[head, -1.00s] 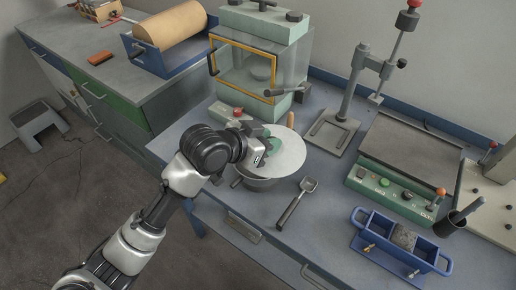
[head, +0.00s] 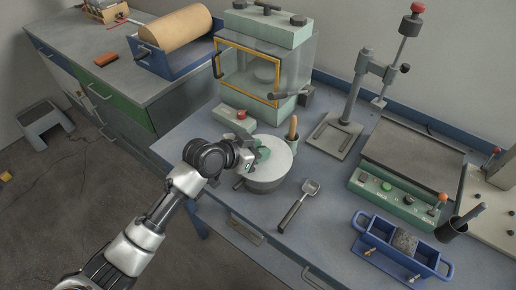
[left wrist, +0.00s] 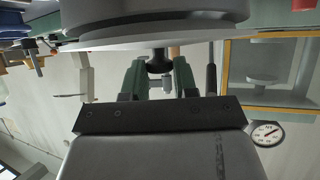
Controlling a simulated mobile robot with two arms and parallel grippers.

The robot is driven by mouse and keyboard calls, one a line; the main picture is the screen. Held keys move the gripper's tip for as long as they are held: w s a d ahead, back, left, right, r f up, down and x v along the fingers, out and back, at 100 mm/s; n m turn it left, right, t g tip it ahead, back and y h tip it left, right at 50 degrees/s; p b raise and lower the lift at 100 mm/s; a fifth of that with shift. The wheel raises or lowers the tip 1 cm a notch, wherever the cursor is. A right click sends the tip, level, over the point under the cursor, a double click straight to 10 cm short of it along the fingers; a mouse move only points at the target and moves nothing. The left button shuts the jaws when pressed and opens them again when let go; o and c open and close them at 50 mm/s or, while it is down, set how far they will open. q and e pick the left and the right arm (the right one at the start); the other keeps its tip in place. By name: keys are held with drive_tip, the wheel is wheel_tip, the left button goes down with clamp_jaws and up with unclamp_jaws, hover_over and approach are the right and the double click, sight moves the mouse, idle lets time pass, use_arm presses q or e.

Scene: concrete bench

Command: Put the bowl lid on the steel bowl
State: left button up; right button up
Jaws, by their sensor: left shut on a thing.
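The pale round bowl lid (head: 283,163) is over the steel bowl (head: 266,185), roughly centred on it and covering its opening. My left gripper (head: 262,154) is shut on the lid's dark knob from above. In the left wrist view, which is upside down, the green fingers of my left gripper (left wrist: 159,78) stand either side of the knob, with the lid (left wrist: 120,40) beyond and the bowl (left wrist: 155,12) close against it. I cannot tell whether the lid fully rests on the rim. My right gripper is not in view.
A metal scoop (head: 298,205) lies right of the bowl. A pot with a wooden-handled tool (head: 293,128) and a glass-fronted cabinet (head: 250,70) stand behind. A green control box (head: 395,195) and blue mould (head: 400,248) are further right. The bench's front edge is near the bowl.

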use_arm(q)
drive_tip(key=shift+f, duration=0.45)
drive_tip(key=o, duration=0.9)
drive_tip(key=shift+o, duration=0.2)
drive_tip(key=shift+r, duration=0.5)
drive_tip(key=v, duration=1.2)
drive_tip(key=shift+b, duration=0.4)
